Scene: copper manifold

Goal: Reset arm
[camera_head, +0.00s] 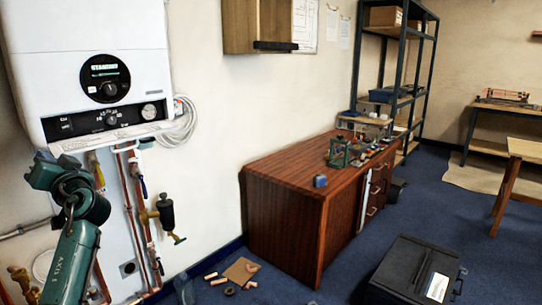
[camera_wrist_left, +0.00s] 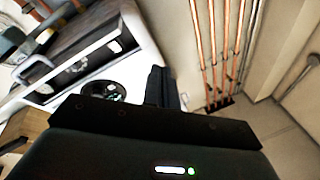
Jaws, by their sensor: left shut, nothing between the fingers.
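My left arm (camera_head: 72,255), green with a dark joint, rises at the lower left of the head view in front of the copper pipes below the boiler. My left gripper (camera_wrist_left: 161,86) shows in the left wrist view as black fingers beyond its dark body. It is shut and holds nothing. In that view it points toward the white boiler with a round dial, with copper pipes to the right. In the head view its fingertips are hard to make out against the arm and pipes. My right gripper is not in view.
The white boiler (camera_head: 85,65) hangs on the wall above pipes and a brass valve (camera_head: 167,212). A wooden cabinet (camera_head: 285,215) with small tools stands centre. A black case (camera_head: 415,270) and several copper pieces lie on the blue floor. Carpet between cabinet and case is clear.

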